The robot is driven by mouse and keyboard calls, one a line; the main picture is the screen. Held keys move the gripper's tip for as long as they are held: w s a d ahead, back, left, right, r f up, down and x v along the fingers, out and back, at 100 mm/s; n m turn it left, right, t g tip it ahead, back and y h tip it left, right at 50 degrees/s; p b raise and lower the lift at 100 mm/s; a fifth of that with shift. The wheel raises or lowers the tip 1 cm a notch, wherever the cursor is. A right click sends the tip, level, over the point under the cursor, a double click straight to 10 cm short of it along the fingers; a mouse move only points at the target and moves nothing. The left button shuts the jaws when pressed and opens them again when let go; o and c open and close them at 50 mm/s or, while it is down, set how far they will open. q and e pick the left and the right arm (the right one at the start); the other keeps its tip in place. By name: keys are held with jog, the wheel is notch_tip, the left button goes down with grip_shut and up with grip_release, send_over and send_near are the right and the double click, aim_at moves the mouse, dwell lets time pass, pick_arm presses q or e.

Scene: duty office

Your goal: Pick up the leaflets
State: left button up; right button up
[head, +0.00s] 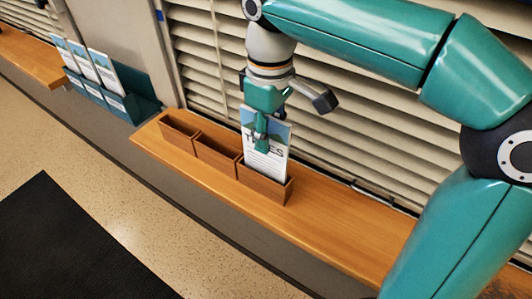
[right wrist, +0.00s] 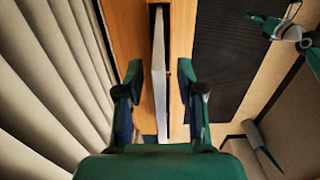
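The leaflets (head: 268,160) stand upright in the right-hand compartment of a wooden holder (head: 266,187) on the ledge. They are white with a blue and green picture on top. In the right wrist view the leaflets (right wrist: 158,80) show edge-on between the two fingers of my right gripper (right wrist: 160,95), with a gap on each side. My right gripper (head: 262,128) is open and points down over them in the head view, with one finger in front of their face. My left gripper shows small at the top right of the right wrist view (right wrist: 280,24); its opening is unclear.
The holder's other two compartments (head: 216,152) look empty. The wooden ledge (head: 330,228) runs below window blinds (head: 205,65). A teal rack (head: 115,98) with more leaflets stands farther left. A dark mat (head: 60,240) lies on the speckled floor.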

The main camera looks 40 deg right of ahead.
grip_shut()
jog(key=shift+r, duration=0.1)
dwell(0.5)
jog(key=shift+r+p, duration=0.85)
jog(key=shift+r, duration=4.1)
